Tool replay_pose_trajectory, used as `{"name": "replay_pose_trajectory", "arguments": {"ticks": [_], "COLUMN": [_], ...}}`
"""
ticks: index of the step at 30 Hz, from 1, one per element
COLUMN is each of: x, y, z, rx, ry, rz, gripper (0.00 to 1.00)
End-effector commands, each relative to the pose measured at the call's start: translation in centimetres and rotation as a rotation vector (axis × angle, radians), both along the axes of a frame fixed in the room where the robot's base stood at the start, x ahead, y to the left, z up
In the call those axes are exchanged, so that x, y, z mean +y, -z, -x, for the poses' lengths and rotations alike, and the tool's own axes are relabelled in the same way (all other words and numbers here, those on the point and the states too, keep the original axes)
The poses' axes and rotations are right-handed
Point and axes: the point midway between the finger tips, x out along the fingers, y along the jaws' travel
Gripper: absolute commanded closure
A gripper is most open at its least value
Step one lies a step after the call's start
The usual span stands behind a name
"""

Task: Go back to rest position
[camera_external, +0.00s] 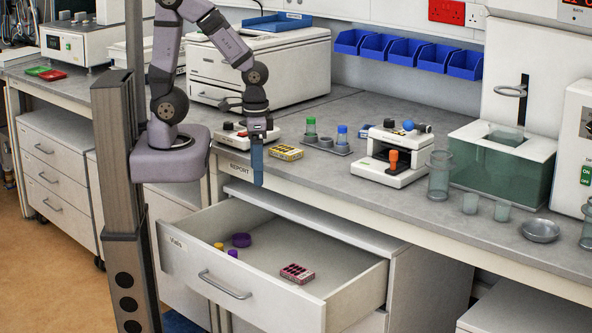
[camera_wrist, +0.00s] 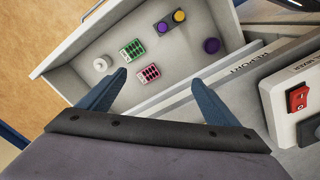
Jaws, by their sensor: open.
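My gripper (camera_external: 257,166) hangs fingers-down at the bench's front edge, above the back of the open drawer (camera_external: 262,308). Its blue fingers (camera_wrist: 160,78) are apart in the wrist view, with nothing held between them. A pink blister pack (camera_external: 297,273) lies on the drawer floor, well below the fingers. It also shows in the wrist view (camera_wrist: 149,72), beside a green blister pack (camera_wrist: 132,50). The green pack is hidden in the external view.
The drawer also holds a purple round dish (camera_external: 241,240), a yellow cap (camera_external: 218,246), a purple cap (camera_external: 233,253) and a white round piece (camera_wrist: 101,64).

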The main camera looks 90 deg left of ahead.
Motion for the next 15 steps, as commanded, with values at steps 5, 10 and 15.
{"name": "replay_pose_trajectory", "arguments": {"ticks": [5,10,15], "x": [0.91,1.04,1.01], "y": [-1.19,-1.37,-1.35], "z": [0.86,1.04,1.02], "rx": [-0.001,0.000,0.000], "ry": [0.064,0.078,0.078], "rz": [0.000,0.000,0.000], "gripper": [0.16,0.16,0.16]}}
